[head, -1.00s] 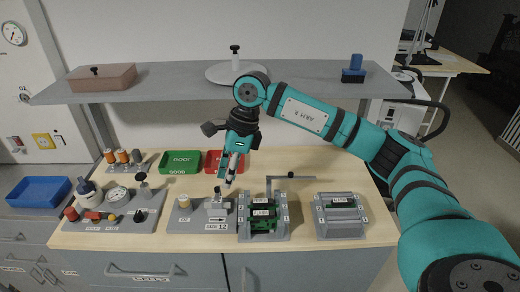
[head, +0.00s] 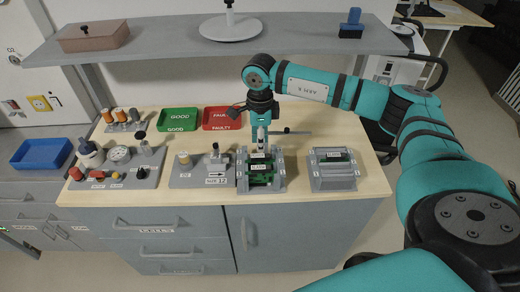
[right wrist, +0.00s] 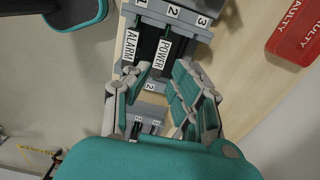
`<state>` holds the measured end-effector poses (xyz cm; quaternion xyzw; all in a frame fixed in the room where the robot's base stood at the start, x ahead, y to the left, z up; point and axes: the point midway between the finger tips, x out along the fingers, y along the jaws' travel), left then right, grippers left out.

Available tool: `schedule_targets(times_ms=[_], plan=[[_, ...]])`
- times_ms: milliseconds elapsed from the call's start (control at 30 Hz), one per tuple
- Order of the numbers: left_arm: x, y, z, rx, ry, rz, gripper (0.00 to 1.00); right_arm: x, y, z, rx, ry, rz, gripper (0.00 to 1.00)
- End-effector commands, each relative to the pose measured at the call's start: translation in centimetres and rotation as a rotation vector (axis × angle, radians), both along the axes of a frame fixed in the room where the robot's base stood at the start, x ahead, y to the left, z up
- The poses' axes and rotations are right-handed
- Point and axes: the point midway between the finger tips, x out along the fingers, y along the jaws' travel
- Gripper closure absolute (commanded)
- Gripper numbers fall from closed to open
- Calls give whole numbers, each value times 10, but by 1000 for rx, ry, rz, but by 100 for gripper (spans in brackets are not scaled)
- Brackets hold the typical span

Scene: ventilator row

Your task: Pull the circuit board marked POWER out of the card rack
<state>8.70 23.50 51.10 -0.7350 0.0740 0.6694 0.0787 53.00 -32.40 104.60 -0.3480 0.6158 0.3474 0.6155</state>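The card rack (head: 245,185) stands on the wooden bench in the head view, holding green boards with white labels. In the right wrist view the rack (right wrist: 176,22) shows slot numbers 1, 2 and 3. The board marked POWER (right wrist: 162,52) sits in it beside the board marked ALARM (right wrist: 131,48). My right gripper (head: 261,143) is above the rack, pointing down. In the right wrist view its fingers (right wrist: 163,75) are spread, near the POWER label with nothing between them. I cannot tell whether a finger touches a board. My left gripper is not in view.
A second rack (head: 333,183) with a labelled board stands to the right. A green GOOD tray (head: 178,119) and a red FAULTY tray (head: 222,118) lie behind. A fixture marked SIZE 12 (head: 216,181) is close on the left. A shelf (head: 180,42) hangs above the bench.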

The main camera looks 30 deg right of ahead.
Motion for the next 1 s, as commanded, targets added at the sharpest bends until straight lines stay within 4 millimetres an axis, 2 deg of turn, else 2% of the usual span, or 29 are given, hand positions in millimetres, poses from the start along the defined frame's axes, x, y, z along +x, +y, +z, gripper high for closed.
schedule_targets(times_ms=[200, 333, 500, 733, 767, 933, 1000], plan=[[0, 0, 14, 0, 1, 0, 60, -1, 1, -37, 1, 4, 1, 77], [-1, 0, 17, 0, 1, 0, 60, 0, 0, -51, 0, 2, 0, 77], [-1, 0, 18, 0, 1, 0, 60, 0, 1, -60, 1, 1, 1, 77], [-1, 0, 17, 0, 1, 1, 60, 0, 0, -60, 1, 0, 1, 77], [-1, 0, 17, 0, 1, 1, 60, 0, 0, -60, 1, 0, 1, 78], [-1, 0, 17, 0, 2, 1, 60, 0, 0, -60, 1, 0, 1, 100], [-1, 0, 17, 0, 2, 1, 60, 0, 0, -60, 1, 0, 0, 100]])
